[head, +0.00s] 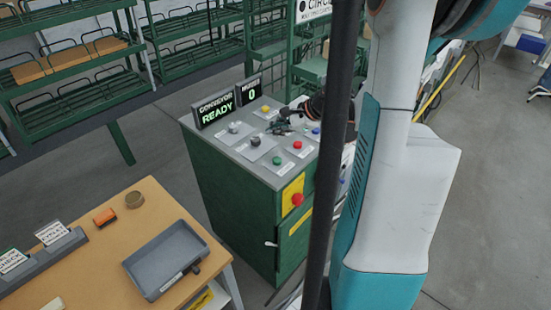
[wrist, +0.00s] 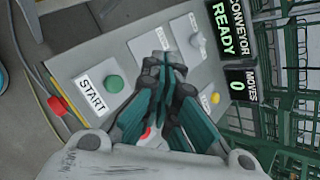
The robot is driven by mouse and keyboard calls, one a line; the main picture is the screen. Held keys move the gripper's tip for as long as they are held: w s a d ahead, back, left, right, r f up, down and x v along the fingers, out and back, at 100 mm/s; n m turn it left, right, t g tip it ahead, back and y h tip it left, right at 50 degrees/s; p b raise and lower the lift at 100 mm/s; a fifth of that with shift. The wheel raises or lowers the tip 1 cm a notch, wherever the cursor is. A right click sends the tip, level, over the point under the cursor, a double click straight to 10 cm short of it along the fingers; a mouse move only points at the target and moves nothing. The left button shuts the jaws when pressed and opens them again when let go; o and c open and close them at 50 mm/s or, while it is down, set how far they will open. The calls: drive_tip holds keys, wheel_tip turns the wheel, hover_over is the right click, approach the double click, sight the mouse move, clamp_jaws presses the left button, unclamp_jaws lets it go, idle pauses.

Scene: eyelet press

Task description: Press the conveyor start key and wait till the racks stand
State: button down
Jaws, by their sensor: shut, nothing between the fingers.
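The conveyor start key is a green button (wrist: 113,84) beside a label reading START in the wrist view. In the head view the green button (head: 277,160) sits near the front of the console top. My gripper (wrist: 163,62) is shut and empty over the console, to the right of the green button in the wrist view. In the head view my gripper (head: 283,128) is beyond that button. The conveyor display (head: 214,109) reads READY. Green wire racks (head: 75,60) stand at the back left; whether they move cannot be told.
The console also has a red key (head: 297,145), a black knob (head: 255,141), a yellow key (head: 265,109) and a red mushroom button (head: 297,199) on its front. The moves display (head: 248,91) reads 0. A wooden table (head: 150,200) with a grey tray (head: 165,258) stands at front left.

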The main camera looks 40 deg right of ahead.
sight(276, 161)
drive_tip(key=shift+f, duration=0.1)
idle(0.3)
wheel_tip(276, 161, down, 9)
drive_tip(key=b, duration=0.6)
drive_tip(key=shift+b, duration=0.35)
idle(1.0)
drive_tip(key=shift+f+b, duration=0.2)
drive_tip(key=shift+b, duration=0.25)
